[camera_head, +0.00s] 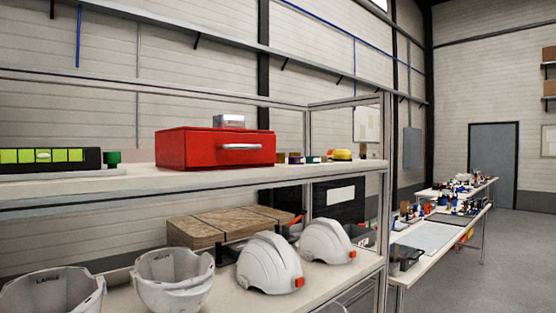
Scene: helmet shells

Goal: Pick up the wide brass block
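I cannot make out a wide brass block for certain. Several small blocks, some brownish (295,158), stand on the upper shelf to the right of a red box; they are too small to tell whether one is brass. A yellow rounded item (342,154) lies just right of them. A silvery block (229,121) sits on top of the red box (215,149), which has a metal handle on its front. Neither of my grippers is in view.
White helmet shells (270,262) and a brown wooden box (228,225) stand on the lower shelf. A rack post (384,200) bounds the right side. Cluttered tables (430,237) stand beyond; open floor lies right.

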